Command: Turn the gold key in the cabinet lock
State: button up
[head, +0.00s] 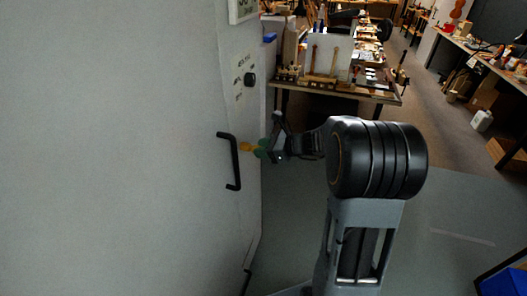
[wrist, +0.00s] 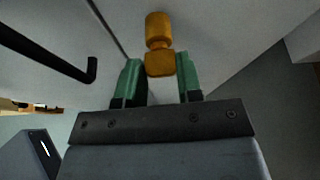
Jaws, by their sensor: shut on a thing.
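The gold key (head: 246,148) sticks out of the light grey cabinet front (head: 170,190), just right of a black bar handle (head: 231,165). In the wrist view the key (wrist: 159,25) runs up to the cabinet face, with its squarish bow nearest me. My gripper (head: 262,149) has green fingertips and meets the key from the right. In the wrist view my gripper (wrist: 161,80) has one finger on each side of the bow and is shut on it. The lock opening behind the key is hidden.
The black handle (wrist: 60,52) is close on the left in the wrist view. A cluttered workbench (head: 335,90) stands behind. Grey floor (head: 465,215) is open at right; a blue bin (head: 505,283) is at the lower right.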

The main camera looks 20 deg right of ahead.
jog(key=shift+s+a+f+n+t+h+b, duration=0.15)
jog(key=shift+n+t+h+b, duration=0.3)
jog(key=shift+b, duration=1.1)
jog(key=shift+d+f+n+t+h+b, duration=0.1)
jog(key=shift+n+t+b, duration=0.15)
jog(key=shift+n+b, duration=0.85)
jog(key=shift+a+r+m+b, duration=0.15)
jog(key=shift+m+b, duration=0.1)
jog(key=shift+b, duration=0.7)
jog(key=shift+b, duration=0.45)
jog(key=shift+s+f+n+t+h+b, duration=0.2)
jog(key=shift+n+t+b, duration=0.55)
jog(key=shift+b, duration=1.9)
jog(key=shift+n+t+b, duration=0.45)
jog(key=shift+n+b, duration=0.6)
jog(key=shift+b, duration=1.45)
jog(key=shift+f+n+h+b, duration=0.25)
jog(key=shift+n+b, duration=0.15)
jog(key=shift+b, duration=1.2)
jog(key=shift+a+f+n+t+b, duration=0.1)
jog(key=shift+n+t+b, duration=0.95)
jog(key=shift+b, duration=2.45)
jog(key=shift+n+b, duration=0.55)
jog(key=shift+b, duration=0.25)
